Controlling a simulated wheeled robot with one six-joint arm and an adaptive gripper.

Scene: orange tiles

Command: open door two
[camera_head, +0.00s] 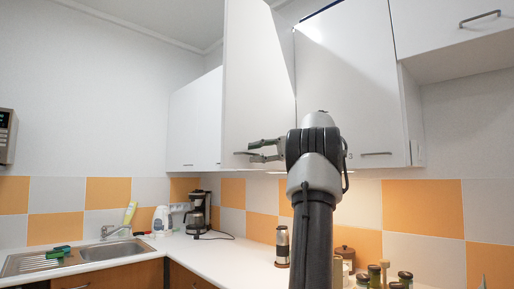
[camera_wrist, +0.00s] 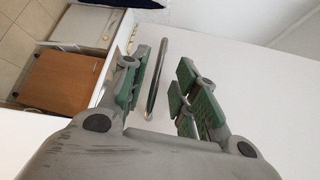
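A tall white wall-cabinet door (camera_head: 255,85) stands left of centre in the head view. It looks angled outward from the cabinet row, ajar. Its grey bar handle (camera_head: 241,153) is at its lower edge. My gripper (camera_head: 260,150) is at that lower edge, pointing left, with its fingers apart beside the handle. In the wrist view the handle (camera_wrist: 158,72) runs between the two green-padded fingers of my gripper (camera_wrist: 165,92). Gaps show on both sides of the bar, nearer the left finger. Whether the bar touches a finger is unclear.
A neighbouring white door (camera_head: 350,80) with its own handle (camera_head: 376,154) is to the right, behind my arm. Below are a counter (camera_head: 215,257), a sink (camera_head: 105,250), a coffee maker (camera_head: 197,213), a steel flask (camera_head: 282,246) and several jars (camera_head: 375,275).

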